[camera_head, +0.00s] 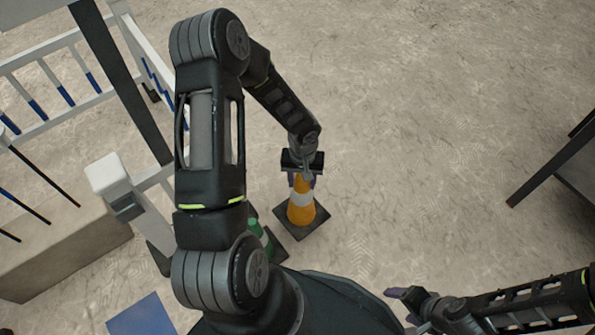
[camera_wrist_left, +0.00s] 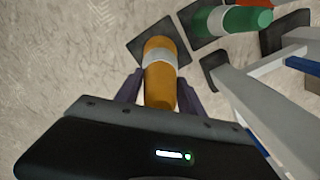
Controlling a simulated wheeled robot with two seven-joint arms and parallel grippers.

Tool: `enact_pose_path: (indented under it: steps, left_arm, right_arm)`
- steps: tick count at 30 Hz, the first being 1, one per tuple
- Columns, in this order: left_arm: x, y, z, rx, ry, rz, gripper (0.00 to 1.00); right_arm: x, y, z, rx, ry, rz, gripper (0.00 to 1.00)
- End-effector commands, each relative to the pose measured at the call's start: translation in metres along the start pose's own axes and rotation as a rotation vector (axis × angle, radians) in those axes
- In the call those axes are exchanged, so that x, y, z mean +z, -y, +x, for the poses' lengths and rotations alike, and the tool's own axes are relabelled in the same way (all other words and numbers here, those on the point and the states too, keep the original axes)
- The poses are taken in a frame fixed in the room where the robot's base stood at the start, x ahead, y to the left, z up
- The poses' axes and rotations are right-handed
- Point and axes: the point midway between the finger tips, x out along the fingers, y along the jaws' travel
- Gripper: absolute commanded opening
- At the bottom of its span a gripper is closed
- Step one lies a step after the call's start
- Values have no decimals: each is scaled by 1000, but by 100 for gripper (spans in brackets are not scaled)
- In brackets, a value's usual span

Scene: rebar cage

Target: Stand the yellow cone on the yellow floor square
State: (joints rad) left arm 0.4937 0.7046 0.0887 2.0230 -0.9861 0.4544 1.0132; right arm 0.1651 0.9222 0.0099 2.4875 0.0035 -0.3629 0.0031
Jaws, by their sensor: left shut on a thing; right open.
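The yellow cone (camera_head: 301,212), orange-yellow with a white band and a dark square base, is upright in the head view. It also shows in the left wrist view (camera_wrist_left: 160,82). My left gripper (camera_head: 302,178) is shut on its upper part, with a finger on each side. I cannot tell whether the base touches the floor. My right gripper (camera_head: 405,303) is open and empty at the bottom of the head view. No yellow floor square shows in either view.
A green cone (camera_head: 257,228) stands close beside the yellow one, partly behind my left arm. A red-orange object (camera_wrist_left: 248,3) is beyond it. A blue floor square (camera_head: 143,316) lies at bottom left. White railings (camera_head: 60,68) stand at left.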

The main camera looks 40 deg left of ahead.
Motion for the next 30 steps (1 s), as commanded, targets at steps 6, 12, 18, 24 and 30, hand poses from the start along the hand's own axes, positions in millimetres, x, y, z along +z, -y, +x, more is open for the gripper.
enact_pose_path:
  steps: [6, 12, 18, 24, 30]
  left_arm:
    - [-18, -4, -10, 2, -5, 22, 0]
    - [-53, -19, -38, 3, -8, 79, 0]
    - [-92, -54, -90, 5, -11, 171, 0]
    - [-113, -103, -153, 4, -10, 278, 0]
    - [-113, -153, -217, 4, -8, 397, 0]
  right_arm:
    - [0, 0, 0, 0, 0, 0, 72]
    - [0, 0, 0, 0, 0, 0, 72]
    - [0, 0, 0, 0, 0, 0, 72]
    - [0, 0, 0, 0, 0, 0, 72]
    - [0, 0, 0, 0, 0, 0, 72]
